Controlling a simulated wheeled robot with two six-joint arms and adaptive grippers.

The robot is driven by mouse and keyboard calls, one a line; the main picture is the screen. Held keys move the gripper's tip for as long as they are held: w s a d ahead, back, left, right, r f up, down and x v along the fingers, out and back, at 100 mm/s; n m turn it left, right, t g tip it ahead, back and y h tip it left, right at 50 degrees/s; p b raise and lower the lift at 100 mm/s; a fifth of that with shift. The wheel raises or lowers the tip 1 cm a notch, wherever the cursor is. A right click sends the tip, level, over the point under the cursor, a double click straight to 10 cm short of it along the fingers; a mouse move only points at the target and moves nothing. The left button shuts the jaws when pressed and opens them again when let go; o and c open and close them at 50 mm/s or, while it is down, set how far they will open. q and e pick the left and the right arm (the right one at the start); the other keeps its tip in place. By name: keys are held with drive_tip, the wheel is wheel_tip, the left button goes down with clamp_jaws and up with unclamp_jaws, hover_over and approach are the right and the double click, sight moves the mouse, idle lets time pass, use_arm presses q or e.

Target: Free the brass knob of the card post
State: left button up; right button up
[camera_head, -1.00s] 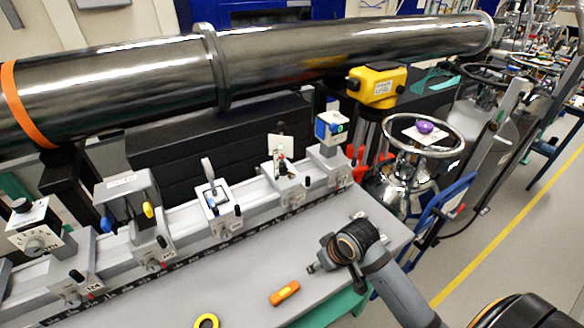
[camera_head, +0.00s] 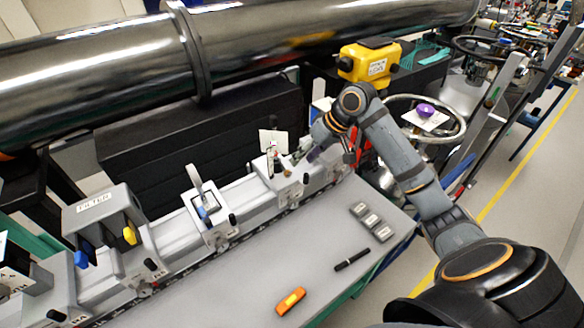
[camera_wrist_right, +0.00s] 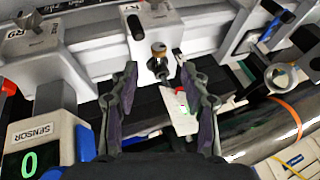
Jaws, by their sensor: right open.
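The card post (camera_head: 271,165) carries an upright white card (camera_head: 275,139) and stands on a rail carrier in the head view. In the right wrist view its card (camera_wrist_right: 180,115) shows below a small brass knob (camera_wrist_right: 158,49). My right gripper (camera_head: 298,156) is open beside the post, on its right side in the head view. In the right wrist view the open gripper (camera_wrist_right: 157,66) has its fingers on either side of the knob's line, with no visible contact. My left gripper is not in view.
A yellow instrument (camera_head: 369,62) stands behind my right arm. A filter holder (camera_head: 105,215) and other carriers share the rail. An orange tool (camera_head: 291,301), a black pen (camera_head: 352,260) and small grey blocks (camera_head: 372,222) lie on the table. The wrist view shows a sensor box (camera_wrist_right: 40,150).

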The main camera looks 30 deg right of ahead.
sight(291, 172)
drive_tip(key=x, duration=0.4)
drive_tip(key=p+x, duration=0.1)
drive_tip(key=x, duration=0.2)
drive_tip(key=shift+w, duration=0.35)
drive_tip(key=shift+f, duration=0.15)
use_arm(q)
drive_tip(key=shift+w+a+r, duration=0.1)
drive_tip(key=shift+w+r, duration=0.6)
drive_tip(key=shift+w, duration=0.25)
use_arm(e)
drive_tip(key=shift+f, duration=0.15)
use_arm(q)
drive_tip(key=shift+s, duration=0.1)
